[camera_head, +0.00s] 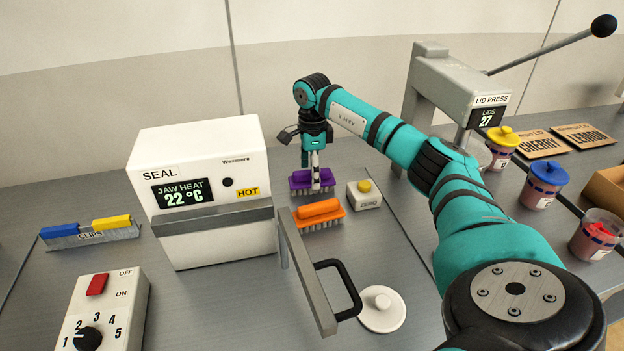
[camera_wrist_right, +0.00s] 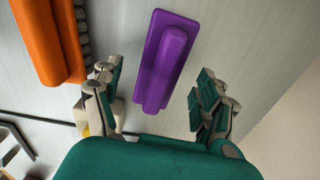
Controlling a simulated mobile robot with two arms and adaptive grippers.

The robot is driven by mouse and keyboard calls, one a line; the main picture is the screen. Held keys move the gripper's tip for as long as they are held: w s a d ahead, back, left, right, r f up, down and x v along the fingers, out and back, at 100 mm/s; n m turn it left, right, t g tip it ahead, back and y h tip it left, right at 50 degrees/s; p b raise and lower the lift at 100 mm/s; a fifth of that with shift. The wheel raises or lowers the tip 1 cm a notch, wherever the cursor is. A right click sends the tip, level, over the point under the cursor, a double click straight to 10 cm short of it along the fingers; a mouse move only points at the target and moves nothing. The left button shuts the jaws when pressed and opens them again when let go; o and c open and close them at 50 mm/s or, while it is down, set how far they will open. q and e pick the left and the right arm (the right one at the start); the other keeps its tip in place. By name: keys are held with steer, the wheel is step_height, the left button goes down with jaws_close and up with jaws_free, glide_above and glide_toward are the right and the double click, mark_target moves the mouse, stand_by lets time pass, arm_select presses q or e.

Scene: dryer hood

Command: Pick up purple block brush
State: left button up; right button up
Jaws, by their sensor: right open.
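The purple block brush (camera_head: 302,181) lies on the grey bench beside the sealing machine, behind the orange brush (camera_head: 318,213). In the right wrist view the purple brush (camera_wrist_right: 168,62) lies ahead of the gripper, its near end between the fingers in the picture. My right gripper (camera_head: 315,178) points down over the purple brush and partly hides it. In the wrist view my right gripper (camera_wrist_right: 156,98) is open, with a finger on each side and nothing held. The orange brush also shows at the left of the wrist view (camera_wrist_right: 45,38). My left gripper is not in view.
The white SEAL machine (camera_head: 200,185) stands left of the brushes, its hinged arm (camera_head: 307,270) reaching forward. A small box with a yellow button (camera_head: 364,194) sits right of the brushes. The lid press (camera_head: 440,85) stands at the back right. Jars (camera_head: 545,182) stand farther right.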

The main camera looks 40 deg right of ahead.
steer(key=shift+f, duration=1.3)
steer(key=c, duration=1.3)
